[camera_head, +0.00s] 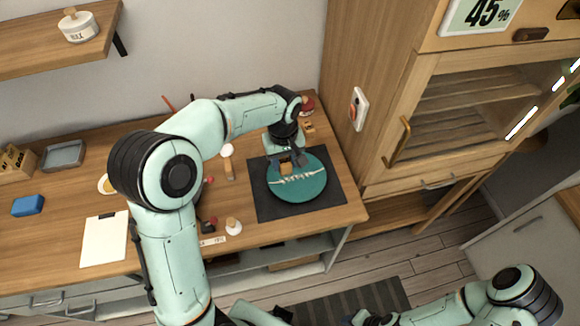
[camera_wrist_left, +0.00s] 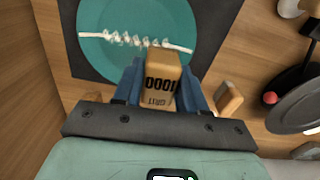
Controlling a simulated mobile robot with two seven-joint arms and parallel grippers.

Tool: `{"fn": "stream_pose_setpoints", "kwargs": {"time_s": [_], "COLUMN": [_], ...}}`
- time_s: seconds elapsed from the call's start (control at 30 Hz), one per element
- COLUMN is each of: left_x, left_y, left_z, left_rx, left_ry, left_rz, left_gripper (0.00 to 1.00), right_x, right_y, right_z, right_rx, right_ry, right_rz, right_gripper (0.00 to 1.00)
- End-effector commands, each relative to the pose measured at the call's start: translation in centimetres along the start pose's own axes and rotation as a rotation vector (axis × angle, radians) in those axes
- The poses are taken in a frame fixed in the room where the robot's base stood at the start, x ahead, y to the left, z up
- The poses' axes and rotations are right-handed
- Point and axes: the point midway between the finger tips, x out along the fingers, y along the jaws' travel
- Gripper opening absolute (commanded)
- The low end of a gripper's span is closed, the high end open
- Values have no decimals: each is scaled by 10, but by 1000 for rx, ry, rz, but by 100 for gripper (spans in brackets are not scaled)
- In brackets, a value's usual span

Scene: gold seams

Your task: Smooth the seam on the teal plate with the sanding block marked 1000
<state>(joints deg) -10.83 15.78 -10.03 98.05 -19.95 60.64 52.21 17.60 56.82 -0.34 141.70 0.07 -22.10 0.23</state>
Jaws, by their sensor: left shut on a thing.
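The teal plate (camera_head: 303,190) lies on a dark mat (camera_head: 262,205) at the right part of the wooden bench. A pale, rough seam (camera_head: 297,179) crosses it; the seam also shows in the left wrist view (camera_wrist_left: 135,40). My left gripper (camera_head: 286,166) is over the plate's upper left part, shut on a tan sanding block (camera_wrist_left: 162,75). The block is marked "GRIT 1000", upside down in the left wrist view. The block's far end is close to the seam; I cannot tell if it touches. My right gripper is not clearly visible; part of my right arm shows at the bottom right.
Another tan block (camera_wrist_left: 228,98) lies beside the mat. A white clipboard (camera_head: 104,240), a blue block (camera_head: 28,205) and a grey tray (camera_head: 63,155) are at the bench's left. A tall wooden cabinet (camera_head: 390,75) stands close on the right.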

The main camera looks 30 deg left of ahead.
Motion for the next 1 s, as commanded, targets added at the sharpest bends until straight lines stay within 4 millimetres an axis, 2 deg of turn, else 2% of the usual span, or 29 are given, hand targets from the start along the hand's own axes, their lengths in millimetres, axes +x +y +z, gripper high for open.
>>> {"fn": "stream_pose_setpoints", "kwargs": {"time_s": [0.1, 0.33, 0.8, 1.0], "left_x": [-2, -11, 32, 37], "left_y": [6, 37, 34, 35], "left_z": [0, 4, 6, 5], "left_rx": [2, 3, 0, 0], "left_ry": [0, 2, -2, 0], "left_rz": [0, 0, -3, -1], "left_gripper": [17, 17, 17, 17], "right_x": [-4, -20, 9, 12], "right_y": [-2, -12, 5, 6], "right_z": [-2, -12, 5, 6], "right_rx": [-1, -6, 2, 3], "right_ry": [3, 17, -7, -9], "right_rz": [-1, -6, 2, 3], "right_gripper": [43, 43, 43, 43]}}
